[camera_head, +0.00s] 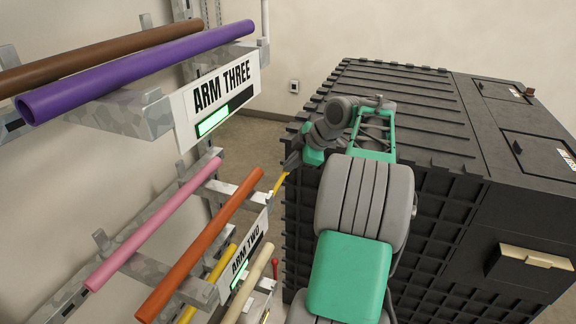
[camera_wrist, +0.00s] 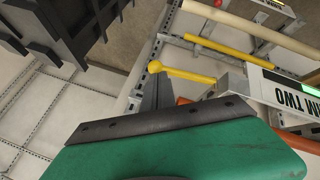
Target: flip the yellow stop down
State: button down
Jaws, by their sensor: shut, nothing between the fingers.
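The yellow stop is a rod with a round knob (camera_wrist: 154,66) in the wrist view. It runs right from the knob toward the ARM TWO sign (camera_wrist: 290,92). In the head view a short yellow length of it (camera_head: 280,183) shows beside the gripper tip, above the ARM TWO sign (camera_head: 246,250). My gripper (camera_head: 291,163) is shut and empty. Its dark fingers (camera_wrist: 153,88) appear right by the knob in the wrist view. I cannot tell whether they touch it. The rod's far end is hidden behind the sign.
A black ribbed cabinet (camera_head: 410,110) stands right of the rack. The ARM THREE sign (camera_head: 222,92) and a purple pipe (camera_head: 140,70) are higher up. Pink (camera_head: 155,225) and orange (camera_head: 200,245) pipes lie below.

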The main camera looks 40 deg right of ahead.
jog(key=shift+s+a+f, duration=0.15)
jog(key=shift+s+f, duration=0.15)
jog(key=shift+s, duration=0.05)
jog(key=shift+a, duration=0.1)
jog(key=shift+r, duration=0.2)
jog(key=s+d+r+p, duration=0.3)
jog(key=d+r+p, duration=0.2)
jog(key=d, duration=0.5)
jog(key=shift+s+d+r, duration=0.15)
jog(key=shift+d+r, duration=0.05)
jog(key=shift+r, duration=0.1)
